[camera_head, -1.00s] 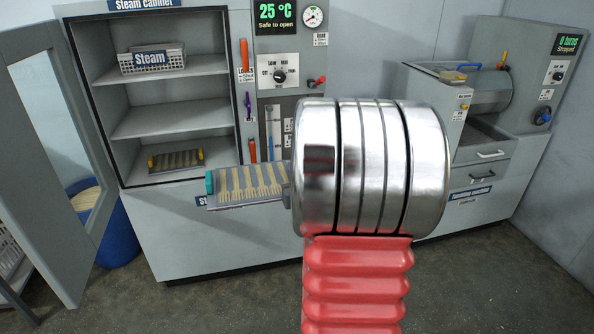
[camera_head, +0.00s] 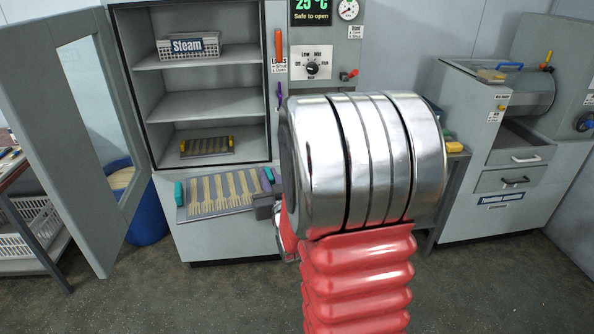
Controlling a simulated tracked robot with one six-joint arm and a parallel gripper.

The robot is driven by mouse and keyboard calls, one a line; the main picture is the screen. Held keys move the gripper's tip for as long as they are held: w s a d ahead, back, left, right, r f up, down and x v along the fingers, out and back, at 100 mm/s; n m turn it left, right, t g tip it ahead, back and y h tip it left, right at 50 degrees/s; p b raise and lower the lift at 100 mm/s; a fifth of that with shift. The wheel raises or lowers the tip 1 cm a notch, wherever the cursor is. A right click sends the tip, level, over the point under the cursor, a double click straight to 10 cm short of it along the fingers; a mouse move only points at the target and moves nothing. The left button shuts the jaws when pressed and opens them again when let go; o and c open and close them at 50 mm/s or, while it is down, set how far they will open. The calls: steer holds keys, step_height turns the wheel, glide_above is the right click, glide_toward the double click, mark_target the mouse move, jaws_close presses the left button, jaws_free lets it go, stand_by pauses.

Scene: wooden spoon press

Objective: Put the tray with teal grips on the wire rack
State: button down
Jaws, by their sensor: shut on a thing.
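The tray with teal grips (camera_head: 222,211) is held out in front of the open steam cabinet, with several pale wooden spoon-shaped pieces lying in rows on it. One teal grip (camera_head: 179,193) shows at its left end, another (camera_head: 270,174) near its right end. My gripper (camera_head: 265,206) is shut on the tray's right end; my large silver and red arm hides part of the hand. I cannot pick out the wire rack for certain in this view.
The steam cabinet (camera_head: 215,105) holds a yellow-gripped tray (camera_head: 207,147) on its bottom level and a wire basket labelled Steam (camera_head: 188,46) on top. Its door (camera_head: 60,130) stands open at left. The tumbling machine (camera_head: 520,150) is at right.

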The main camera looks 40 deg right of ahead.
mark_target(216, 195)
steer(key=w+a+y, duration=0.1)
steer(key=a, duration=0.3)
steer(key=w+a+f+n+y, duration=0.1)
steer(key=w+a, duration=0.1)
steer(key=a, duration=0.3)
steer(key=w+a+f+n+t+y, duration=0.1)
steer(key=a, duration=0.4)
steer(key=shift+w, duration=0.2)
steer(key=w+a+f+n+y, duration=0.1)
steer(key=a+n+y, duration=0.2)
steer(key=a, duration=1.1)
steer(key=shift+a+f+t+y, duration=0.2)
steer(key=shift+f+t+y, duration=0.1)
steer(key=shift+y, duration=0.4)
